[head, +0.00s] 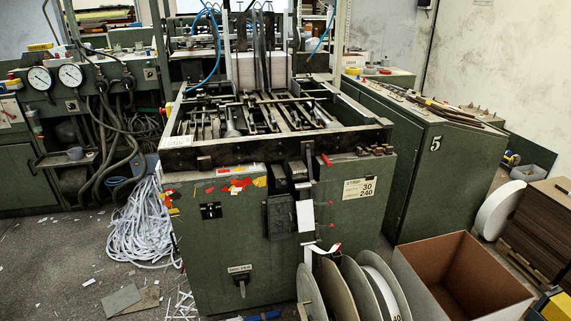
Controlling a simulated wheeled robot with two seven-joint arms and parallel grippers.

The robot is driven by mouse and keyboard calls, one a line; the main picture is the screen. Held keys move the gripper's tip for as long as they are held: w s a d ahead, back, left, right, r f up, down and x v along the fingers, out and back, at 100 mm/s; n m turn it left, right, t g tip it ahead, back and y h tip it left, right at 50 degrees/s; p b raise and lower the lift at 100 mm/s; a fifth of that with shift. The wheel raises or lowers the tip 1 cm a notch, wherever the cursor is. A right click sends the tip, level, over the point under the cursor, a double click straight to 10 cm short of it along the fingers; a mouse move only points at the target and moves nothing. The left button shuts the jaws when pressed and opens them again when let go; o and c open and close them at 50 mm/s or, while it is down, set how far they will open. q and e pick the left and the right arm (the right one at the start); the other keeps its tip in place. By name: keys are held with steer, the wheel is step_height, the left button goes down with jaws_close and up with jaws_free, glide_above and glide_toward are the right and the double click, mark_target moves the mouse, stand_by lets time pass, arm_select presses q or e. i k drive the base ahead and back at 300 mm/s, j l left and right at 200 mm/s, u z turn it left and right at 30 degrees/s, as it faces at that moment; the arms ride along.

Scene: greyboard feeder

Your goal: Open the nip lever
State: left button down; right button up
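The green feeder machine (300,255) stands in the middle of the head view. A short red-tipped lever (326,160) sticks up at the front edge of its top, right of centre. Smaller red-ended pins show below it on the front face, beside a white strip (305,215) that runs down from a dark roller block (280,215). I cannot tell for sure which of these is the nip lever, or its position. A separate switch handle (241,284) sits low on the front under a small label. Neither of my grippers is in view.
Large strip reels (340,290) stand on the floor before the machine. An open cardboard-lined box (460,280) is to their right. A green cabinet marked 5 (430,170) stands at right. A heap of white strips (140,225) and scraps lies on the floor at left.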

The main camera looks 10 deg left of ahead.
mark_target(283, 183)
steer(key=i+j+z, duration=0.2)
steer(key=i+j, duration=0.6)
